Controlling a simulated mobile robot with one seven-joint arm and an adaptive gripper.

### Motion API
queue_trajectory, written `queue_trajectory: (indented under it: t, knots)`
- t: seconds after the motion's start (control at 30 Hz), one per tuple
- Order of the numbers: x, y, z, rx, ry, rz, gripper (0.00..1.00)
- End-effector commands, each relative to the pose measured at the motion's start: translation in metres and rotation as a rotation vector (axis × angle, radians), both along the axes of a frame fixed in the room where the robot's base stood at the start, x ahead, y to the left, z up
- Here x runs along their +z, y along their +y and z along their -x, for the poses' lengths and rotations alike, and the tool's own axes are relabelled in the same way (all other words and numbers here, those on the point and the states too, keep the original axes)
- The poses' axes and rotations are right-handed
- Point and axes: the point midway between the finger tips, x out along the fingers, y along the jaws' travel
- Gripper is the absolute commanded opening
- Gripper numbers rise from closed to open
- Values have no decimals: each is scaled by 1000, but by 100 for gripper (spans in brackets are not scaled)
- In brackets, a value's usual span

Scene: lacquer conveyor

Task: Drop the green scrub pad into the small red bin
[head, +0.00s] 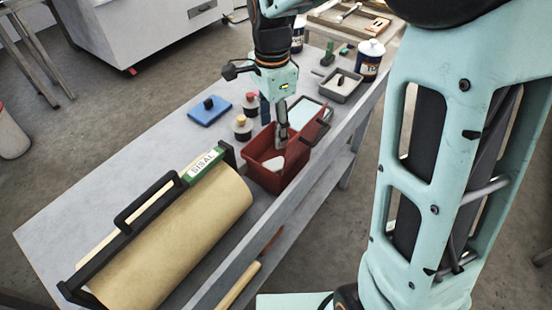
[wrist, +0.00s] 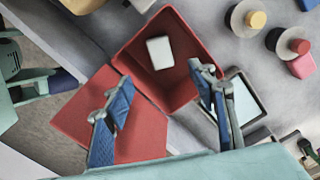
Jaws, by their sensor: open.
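The small red bin (head: 262,171) stands on the grey bench, and the wrist view shows its open inside (wrist: 188,35). A small pale block (wrist: 160,52) lies inside the bin; it looks white, and no green face of it shows. My gripper (head: 297,138) is over the bin with its fingers spread. In the wrist view my gripper (wrist: 168,85) has blue-padded fingers apart, with nothing between them. I cannot make out a green scrub pad for certain. Small green items (head: 328,58) lie far back on the bench, too small to identify.
A sisal roll (head: 175,240) in a black frame stands left of the bin. Bottles with yellow (head: 242,128) and red caps stand behind it, beside a blue block (head: 209,111). A grey tray (head: 341,86) and a can (head: 370,60) stand farther back. The bench's left part is clear.

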Motion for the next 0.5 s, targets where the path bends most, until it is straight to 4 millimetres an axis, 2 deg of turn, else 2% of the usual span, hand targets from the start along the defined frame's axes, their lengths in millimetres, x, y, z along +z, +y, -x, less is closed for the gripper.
queue_trajectory:
  t: [0.1,0.3,0.5]
  knots:
    - [28,0,-1,0,-6,-1,52]
    - [67,0,-1,-1,-4,-1,52]
    - [88,0,0,-1,-2,-1,52]
